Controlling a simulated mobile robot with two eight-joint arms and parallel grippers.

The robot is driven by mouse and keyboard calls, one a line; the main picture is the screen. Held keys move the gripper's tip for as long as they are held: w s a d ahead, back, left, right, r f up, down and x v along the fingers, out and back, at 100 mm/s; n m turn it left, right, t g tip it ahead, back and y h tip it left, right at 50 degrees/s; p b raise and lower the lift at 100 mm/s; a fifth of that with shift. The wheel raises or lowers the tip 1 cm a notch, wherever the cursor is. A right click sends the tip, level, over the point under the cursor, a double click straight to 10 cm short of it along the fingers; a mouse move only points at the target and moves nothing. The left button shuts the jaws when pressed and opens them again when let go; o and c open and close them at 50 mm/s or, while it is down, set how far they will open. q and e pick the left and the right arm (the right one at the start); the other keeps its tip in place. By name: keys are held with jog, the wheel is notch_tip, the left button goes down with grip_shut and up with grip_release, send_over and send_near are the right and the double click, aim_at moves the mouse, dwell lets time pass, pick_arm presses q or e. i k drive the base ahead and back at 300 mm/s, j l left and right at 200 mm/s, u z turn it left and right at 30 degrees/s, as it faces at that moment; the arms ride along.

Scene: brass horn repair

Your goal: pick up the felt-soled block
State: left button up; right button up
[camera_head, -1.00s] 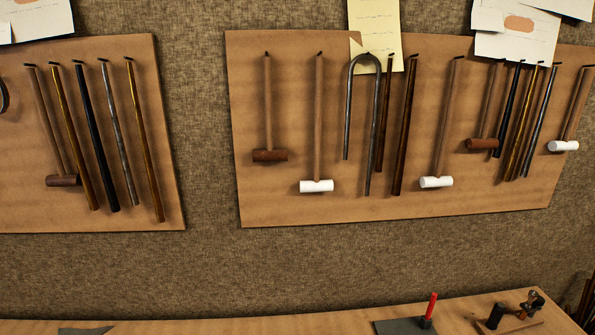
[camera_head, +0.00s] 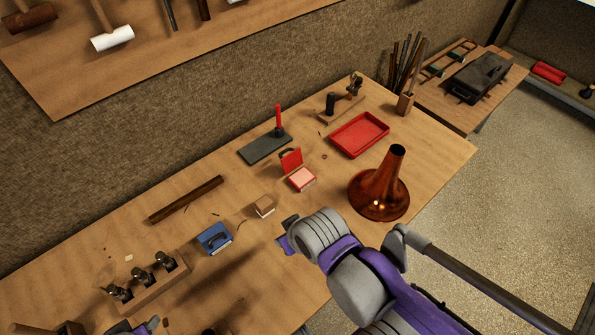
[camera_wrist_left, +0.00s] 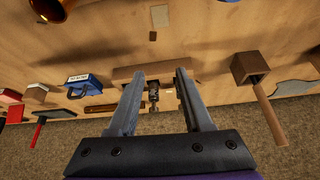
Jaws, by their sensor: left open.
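A small wooden block (camera_head: 264,206) with a pale bottom layer, which looks like the felt-soled block, sits on the bench between the blue box and the red open box in the head view. It also seems to show at the left of the left wrist view (camera_wrist_left: 36,93). My left gripper (camera_wrist_left: 160,74) is open and empty, with its fingers over the wooden stand of metal parts, away from the block. My right gripper (camera_head: 288,236) is just right of the block in the picture, apart from it; its fingers are too small and partly hidden to judge.
A blue box (camera_head: 214,238), a dark bar (camera_head: 186,199), a red box (camera_head: 300,177) and a copper horn bell (camera_head: 380,190) stand around the block. A wooden stand (camera_head: 150,290) with metal parts is at lower left. A red tray (camera_head: 359,134) lies further back.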

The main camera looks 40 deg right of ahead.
aim_at(264, 206)
jog(key=k+j+z, duration=0.1)
jog(key=z, duration=0.3)
jog(key=k+z, duration=0.2)
jog(key=z, duration=0.15)
jog(key=k+j+z, duration=0.1)
jog(key=z, duration=0.3)
jog(key=l+z, duration=0.15)
jog(key=z, duration=0.2)
jog(key=i+l+z, duration=0.1)
jog(key=z, duration=0.25)
